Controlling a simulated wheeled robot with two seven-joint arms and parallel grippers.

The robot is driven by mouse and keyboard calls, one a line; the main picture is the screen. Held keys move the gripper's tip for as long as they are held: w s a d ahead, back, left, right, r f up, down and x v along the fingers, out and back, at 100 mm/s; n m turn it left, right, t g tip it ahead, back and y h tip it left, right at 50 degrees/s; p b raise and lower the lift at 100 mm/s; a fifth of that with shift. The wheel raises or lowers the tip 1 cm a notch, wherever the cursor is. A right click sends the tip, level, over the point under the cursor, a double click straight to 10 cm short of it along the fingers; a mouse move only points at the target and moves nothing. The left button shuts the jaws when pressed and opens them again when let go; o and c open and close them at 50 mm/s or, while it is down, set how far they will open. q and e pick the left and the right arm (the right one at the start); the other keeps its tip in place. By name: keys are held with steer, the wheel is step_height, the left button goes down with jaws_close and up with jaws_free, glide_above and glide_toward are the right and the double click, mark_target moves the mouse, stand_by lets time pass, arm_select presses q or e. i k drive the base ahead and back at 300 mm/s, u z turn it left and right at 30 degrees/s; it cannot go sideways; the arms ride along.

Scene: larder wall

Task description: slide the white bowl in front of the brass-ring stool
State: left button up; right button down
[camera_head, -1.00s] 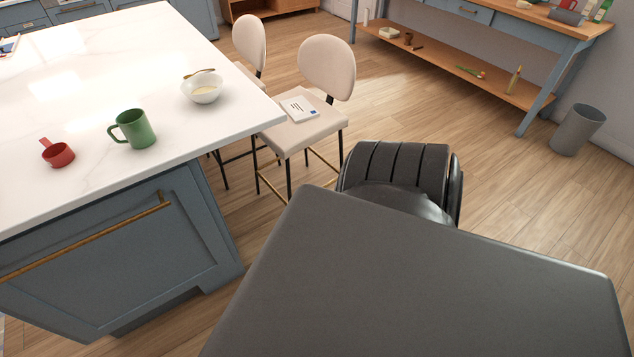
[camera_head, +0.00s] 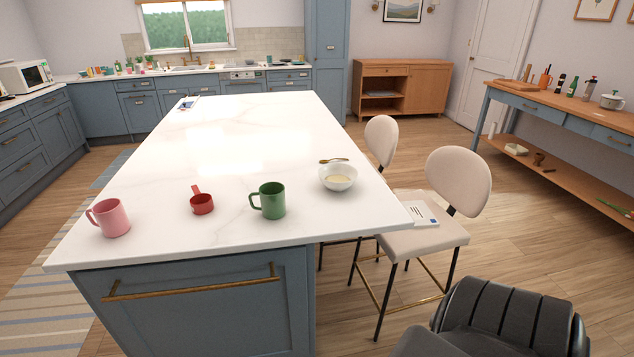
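The white bowl (camera_head: 338,177) stands upright on the white island top (camera_head: 190,170), near its right edge. It has something pale in it, and a gold-coloured spoon (camera_head: 333,160) shows at its far rim. Two cream stools stand along the island's right side. The nearer stool (camera_head: 424,238) has black legs and a brass-coloured footrest, with a white printed booklet (camera_head: 420,214) on its seat. The farther stool (camera_head: 380,142) is partly hidden by the island and the nearer stool. Neither of my grippers shows in the view.
A long wooden-topped side table (camera_head: 560,108) runs along the right wall. Open wooden floor lies between it and the stools.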

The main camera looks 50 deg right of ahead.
mark_target(335, 176)
steer(key=z, duration=0.25)
steer(key=i, duration=0.8)
steer(key=z, duration=0.65)
